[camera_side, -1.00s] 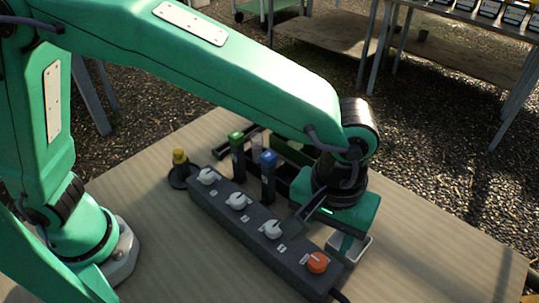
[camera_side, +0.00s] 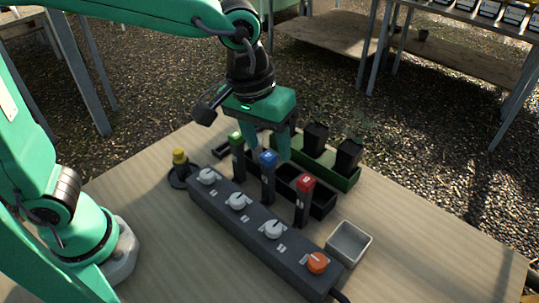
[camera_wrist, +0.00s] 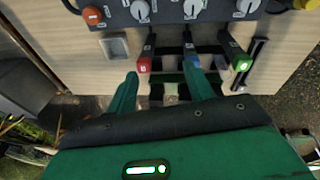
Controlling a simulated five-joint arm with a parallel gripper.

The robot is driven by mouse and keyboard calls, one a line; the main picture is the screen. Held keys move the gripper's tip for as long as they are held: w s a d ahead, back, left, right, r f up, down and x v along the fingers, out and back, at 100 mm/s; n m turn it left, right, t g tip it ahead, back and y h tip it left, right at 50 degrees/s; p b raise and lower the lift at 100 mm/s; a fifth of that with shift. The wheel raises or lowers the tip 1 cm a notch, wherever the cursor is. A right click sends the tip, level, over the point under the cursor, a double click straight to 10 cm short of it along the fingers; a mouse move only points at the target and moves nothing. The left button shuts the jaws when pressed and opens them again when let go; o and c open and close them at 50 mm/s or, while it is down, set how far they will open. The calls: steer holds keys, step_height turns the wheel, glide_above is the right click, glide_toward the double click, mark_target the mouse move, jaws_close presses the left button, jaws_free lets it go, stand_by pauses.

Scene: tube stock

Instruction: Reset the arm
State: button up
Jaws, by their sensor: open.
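My gripper (camera_side: 268,145) is raised above the back of the table, over the black rack behind the tubes. Its two green fingers are apart, with nothing held between them; they also show in the wrist view (camera_wrist: 163,92). Three dark tubes stand in front of it: one with a green cap (camera_side: 236,139), one with a blue cap (camera_side: 268,160) and one with a red cap (camera_side: 305,184). In the wrist view the red cap (camera_wrist: 144,65) is near the left finger and the green cap (camera_wrist: 242,63) is off to the right.
A dark control box (camera_side: 255,221) with white knobs and one orange knob (camera_side: 318,262) runs along the front. A small grey tray (camera_side: 348,243) sits at right. A green holder (camera_side: 344,181) with black blocks is behind. A yellow-topped stand (camera_side: 180,168) is at left.

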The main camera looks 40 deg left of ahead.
steer(key=s+a+t, duration=0.2)
steer(key=s+a, duration=0.2)
steer(key=a, duration=0.6)
steer(key=s+a+r+m+t+y, duration=0.1)
steer(key=s+a, duration=0.3)
steer(key=a, duration=0.7)
steer(key=shift+s+r+m+t, duration=0.25)
steer(key=shift+s+m+t, duration=0.1)
steer(key=shift+t, duration=0.15)
